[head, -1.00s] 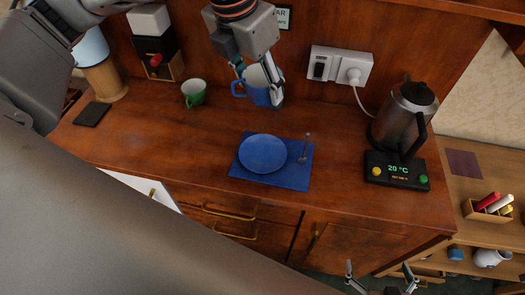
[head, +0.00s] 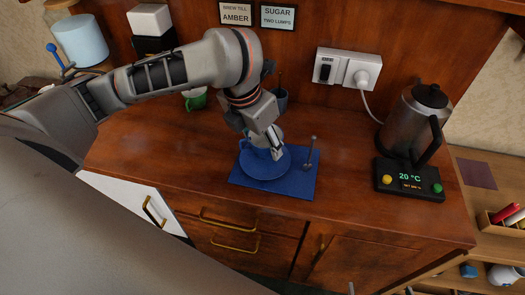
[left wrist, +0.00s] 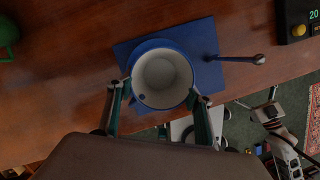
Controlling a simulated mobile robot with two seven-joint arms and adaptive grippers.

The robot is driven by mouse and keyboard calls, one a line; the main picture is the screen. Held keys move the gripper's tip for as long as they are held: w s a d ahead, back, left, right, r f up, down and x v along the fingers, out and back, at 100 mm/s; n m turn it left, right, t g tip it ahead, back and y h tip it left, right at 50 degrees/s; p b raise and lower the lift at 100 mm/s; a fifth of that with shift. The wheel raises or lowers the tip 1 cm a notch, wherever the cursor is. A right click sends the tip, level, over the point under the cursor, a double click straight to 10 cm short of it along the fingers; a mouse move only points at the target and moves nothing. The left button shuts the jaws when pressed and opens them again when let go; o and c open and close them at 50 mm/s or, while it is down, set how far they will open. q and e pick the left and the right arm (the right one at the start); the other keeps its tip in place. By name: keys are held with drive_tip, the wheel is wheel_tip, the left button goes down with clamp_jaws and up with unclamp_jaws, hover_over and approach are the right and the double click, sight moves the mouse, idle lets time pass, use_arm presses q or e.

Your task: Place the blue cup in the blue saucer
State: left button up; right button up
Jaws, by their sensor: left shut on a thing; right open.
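The blue cup (left wrist: 163,79), pale inside, is between the fingers of my left gripper (left wrist: 158,100) in the left wrist view. In the head view my left gripper (head: 274,153) is over the blue saucer (head: 268,174), and the cup (head: 254,158) is partly hidden by it. The saucer's rim shows behind the cup in the left wrist view (left wrist: 150,44). The cup looks upright; I cannot tell whether it touches the saucer. The saucer lies on a blue mat (head: 304,185). My right gripper (head: 380,290) shows only its fingertips, apart, at the bottom edge of the head view.
A spoon (head: 311,152) lies on the mat's right side. A kettle (head: 411,120) stands on its base at the right. A green cup (head: 196,101) and a grey-blue vessel (head: 281,100) stand at the back, partly behind my arm. The counter between mat and kettle is clear.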

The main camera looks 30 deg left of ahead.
sight(262, 150)
use_arm(q)
wheel_tip(262, 150, down, 3)
drive_tip(key=shift+f+b, duration=0.1)
drive_tip(key=shift+b, duration=0.4)
drive_tip(key=o, duration=1.2)
drive_tip(key=shift+r, duration=0.4)
drive_tip(key=p+v, duration=0.4)
drive_tip(key=v, duration=0.6)
drive_tip(key=shift+s+r, duration=0.1)
drive_tip(key=shift+r, duration=0.1)
drive_tip(key=shift+s+a+r+p, duration=0.1)
drive_tip(key=shift+s+r+p, duration=0.15)
drive_tip(key=shift+r, duration=0.25)
